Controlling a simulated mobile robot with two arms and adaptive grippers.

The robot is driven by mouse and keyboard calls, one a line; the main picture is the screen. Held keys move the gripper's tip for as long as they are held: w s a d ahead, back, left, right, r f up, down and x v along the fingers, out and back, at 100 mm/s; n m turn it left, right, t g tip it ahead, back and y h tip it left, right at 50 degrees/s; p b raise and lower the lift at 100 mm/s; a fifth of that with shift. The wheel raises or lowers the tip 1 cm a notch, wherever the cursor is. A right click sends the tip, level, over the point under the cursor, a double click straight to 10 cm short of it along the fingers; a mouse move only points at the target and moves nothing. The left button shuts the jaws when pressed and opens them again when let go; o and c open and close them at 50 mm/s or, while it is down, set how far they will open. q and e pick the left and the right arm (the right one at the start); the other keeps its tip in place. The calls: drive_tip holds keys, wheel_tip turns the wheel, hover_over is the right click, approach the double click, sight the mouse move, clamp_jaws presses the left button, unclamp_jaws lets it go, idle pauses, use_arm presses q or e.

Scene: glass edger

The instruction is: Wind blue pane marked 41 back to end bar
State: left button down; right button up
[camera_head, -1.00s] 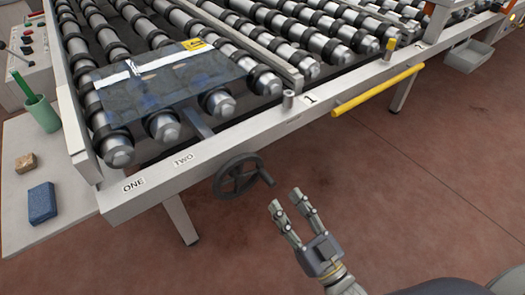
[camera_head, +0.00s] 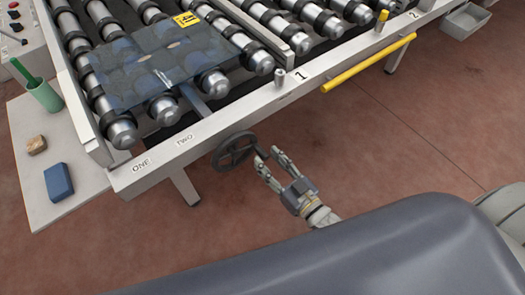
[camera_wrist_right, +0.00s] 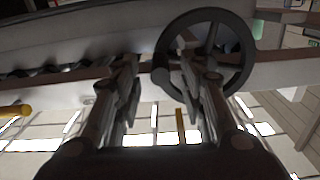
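The blue glass pane (camera_head: 150,72) lies flat on the rollers at the left end of the machine. A yellow label (camera_head: 187,19) sits at its far edge; its number is too small to read. A dark handwheel (camera_head: 234,151) is mounted on the front, below the frame rail; it also fills the upper right of the right wrist view (camera_wrist_right: 239,70). My right gripper (camera_head: 268,160) is open, with its fingertips at the wheel's crank handle (camera_head: 262,152). In the wrist view the handle (camera_wrist_right: 161,76) shows between the fingers; contact cannot be told. My left gripper is out of view.
The front rail (camera_head: 236,115) carries the marks ONE, TWO and 1. A yellow bar (camera_head: 368,62) runs along it to the right. The floor is clear.

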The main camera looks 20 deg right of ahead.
sight(263, 152)
drive_tip(key=shift+x, duration=1.75)
clamp_jaws()
drive_tip(key=shift+d+r+p, duration=0.1)
drive_tip(key=shift+r+p, duration=0.05)
drive_tip(key=shift+p, duration=0.15)
